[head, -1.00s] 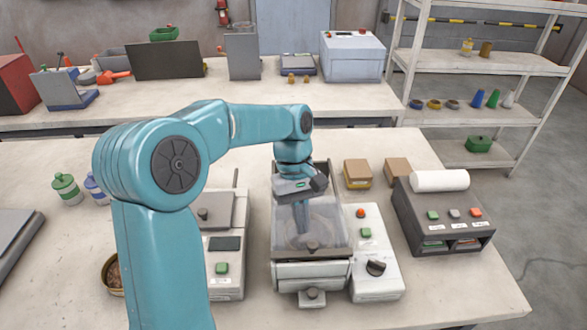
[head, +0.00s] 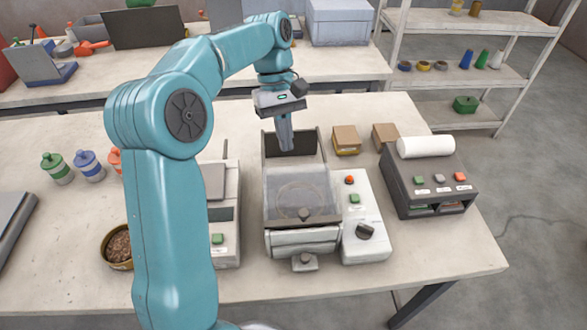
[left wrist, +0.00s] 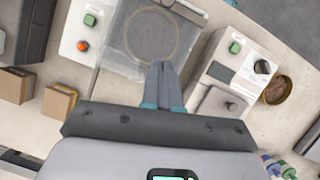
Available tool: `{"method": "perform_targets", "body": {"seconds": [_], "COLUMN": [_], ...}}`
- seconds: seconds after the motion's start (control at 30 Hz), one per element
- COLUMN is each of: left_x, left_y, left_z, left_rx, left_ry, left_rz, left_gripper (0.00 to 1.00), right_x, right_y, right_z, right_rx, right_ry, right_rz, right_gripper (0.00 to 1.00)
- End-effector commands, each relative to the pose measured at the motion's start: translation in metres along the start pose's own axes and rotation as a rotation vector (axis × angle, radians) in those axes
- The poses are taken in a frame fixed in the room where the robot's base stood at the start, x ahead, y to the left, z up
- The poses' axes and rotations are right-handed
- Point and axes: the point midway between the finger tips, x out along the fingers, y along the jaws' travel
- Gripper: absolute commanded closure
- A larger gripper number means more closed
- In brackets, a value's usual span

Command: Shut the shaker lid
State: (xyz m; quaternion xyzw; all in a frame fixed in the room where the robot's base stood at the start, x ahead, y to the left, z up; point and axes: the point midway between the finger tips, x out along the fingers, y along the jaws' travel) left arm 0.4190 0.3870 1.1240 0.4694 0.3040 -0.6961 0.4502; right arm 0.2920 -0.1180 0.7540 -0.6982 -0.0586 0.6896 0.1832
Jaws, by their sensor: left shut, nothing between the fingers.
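The shaker (head: 304,243) stands on the front table, a pale machine with a dark upright panel at its back. Its clear lid (head: 300,190) lies down over the top, with a round sieve ring visible through it and a dark knob at its front edge. I cannot tell if the front edge sits fully down. The lid also shows in the left wrist view (left wrist: 130,40). My left gripper (head: 287,148) is shut and empty, pointing down above the rear of the shaker, apart from the lid as far as I can see. My right gripper is out of view.
A control box (head: 362,215) adjoins the shaker's right side, and a scale (head: 225,240) stands at its left. Two cardboard boxes (head: 346,138) and a dark label machine (head: 432,180) stand to the right. A pellet bowl (head: 117,246) and small bottles (head: 57,168) are at the left.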

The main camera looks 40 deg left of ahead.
Motion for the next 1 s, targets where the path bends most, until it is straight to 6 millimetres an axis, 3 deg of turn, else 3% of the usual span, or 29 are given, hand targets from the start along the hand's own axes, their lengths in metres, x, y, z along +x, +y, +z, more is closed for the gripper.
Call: {"method": "perform_targets", "body": {"seconds": [0.5,0.7,1.0], "left_x": [0.1,0.107,0.113], "left_y": [-0.001,0.0,0.0], "left_z": [0.0,0.028,0.037], "left_rx": [-0.001,0.002,0.0], "left_ry": [-0.003,0.0,0.0], "left_rz": [-0.002,0.0,0.001], "left_gripper": [1.0,1.0,1.0], "right_x": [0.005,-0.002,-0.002], "right_y": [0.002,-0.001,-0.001], "right_z": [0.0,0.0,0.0], "right_rx": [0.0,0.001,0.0], "right_ry": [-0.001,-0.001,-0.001], "right_rz": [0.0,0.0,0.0], "right_gripper": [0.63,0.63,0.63]}}
